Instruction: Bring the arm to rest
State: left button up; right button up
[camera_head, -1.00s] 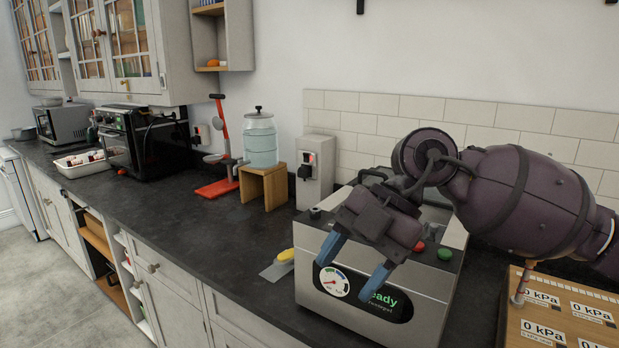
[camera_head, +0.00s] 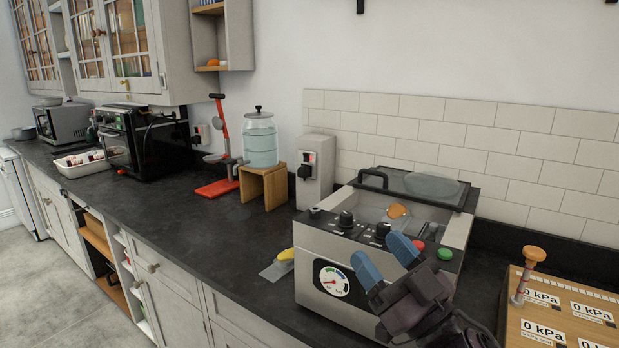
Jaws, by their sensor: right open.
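My right gripper (camera_head: 383,258) shows at the lower right in the head view, in front of the steel machine (camera_head: 315,245). Its two blue fingertips are apart and nothing is between them. It covers part of the machine's front panel, including the display beside the round gauge (camera_head: 334,281). My right arm comes in from the bottom edge. My left gripper is not in view.
The machine's clear lid (camera_head: 425,186) is at its top. A wooden board (camera_head: 529,319) with kPa labels and an orange-topped tool (camera_head: 533,256) is at the right. A yellow-handled scraper (camera_head: 284,257) lies left of the machine. The dark counter (camera_head: 180,210) is largely clear further left.

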jog(key=s+d+f+m+g+h, duration=0.2)
jog(key=d+f+m+h, duration=0.4)
jog(key=f, duration=0.3)
jog(key=s+d+f+m+g+h, duration=0.2)
jog(key=d+f+m+h, duration=0.1)
jog(key=d+f+h, duration=0.45)
jog(key=s+d+f+g+h, duration=0.1)
jog(key=s+d+f+g, duration=0.1)
jog(key=s+f+g, duration=0.55)
jog(key=s+d+f+g+h, duration=0.15)
jog(key=s+f+g, duration=0.25)
jog(key=s+f, duration=0.65)
jog(key=w+f+t+y, duration=0.1)
jog(key=w+f+t, duration=0.4)
jog(key=f+t, duration=0.3)
jog(key=shift+d+n, duration=0.2)
jog(key=shift+n, duration=0.1)
